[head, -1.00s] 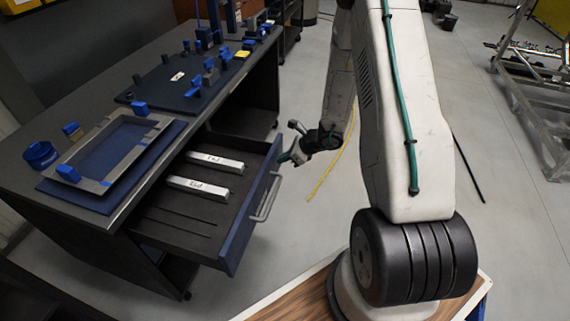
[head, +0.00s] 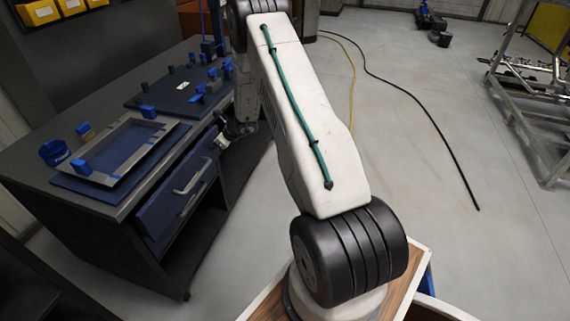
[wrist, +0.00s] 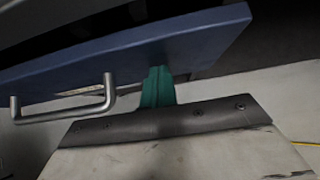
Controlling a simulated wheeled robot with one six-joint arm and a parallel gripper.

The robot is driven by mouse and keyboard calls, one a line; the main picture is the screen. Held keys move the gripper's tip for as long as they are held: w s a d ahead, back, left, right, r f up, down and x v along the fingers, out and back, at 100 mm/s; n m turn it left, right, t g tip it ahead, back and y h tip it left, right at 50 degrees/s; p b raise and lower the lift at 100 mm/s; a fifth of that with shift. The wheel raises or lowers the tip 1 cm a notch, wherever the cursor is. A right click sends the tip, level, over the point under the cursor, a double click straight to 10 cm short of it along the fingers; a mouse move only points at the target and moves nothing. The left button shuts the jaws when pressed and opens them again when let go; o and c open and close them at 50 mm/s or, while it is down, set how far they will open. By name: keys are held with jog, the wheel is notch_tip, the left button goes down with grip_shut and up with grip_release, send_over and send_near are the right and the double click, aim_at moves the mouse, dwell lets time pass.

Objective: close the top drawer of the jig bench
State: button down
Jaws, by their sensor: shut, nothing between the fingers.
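The jig bench (head: 108,205) stands at the left in the head view. Its top drawer has a blue front (head: 165,212) with a grey bar handle (head: 195,175). The front sits close against the bench, and the drawer's inside is hidden. I cannot tell if a small gap is left. My gripper (head: 219,142) is at the far end of the drawer front, partly hidden by my arm. In the wrist view its green fingers (wrist: 157,88) are shut and empty. They reach the blue front (wrist: 205,42), beside the handle (wrist: 108,90); contact is unclear.
A grey frame (head: 100,178) on a blue plate, a blue cup (head: 54,152) and a dark fixture board (head: 140,98) with blue blocks lie on the bench top. A metal rack (head: 530,125) stands at the right. A black cable (head: 420,110) crosses open floor.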

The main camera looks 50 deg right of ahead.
aim_at(204, 143)
jog(key=w, duration=0.1)
jog(key=w+a, duration=0.1)
jog(key=w, duration=0.1)
jog(key=w+a, duration=0.1)
jog(key=w, duration=0.1)
jog(key=shift+w+a+r, duration=0.1)
jog(key=shift+w+r, duration=0.05)
jog(key=shift+w, duration=0.2)
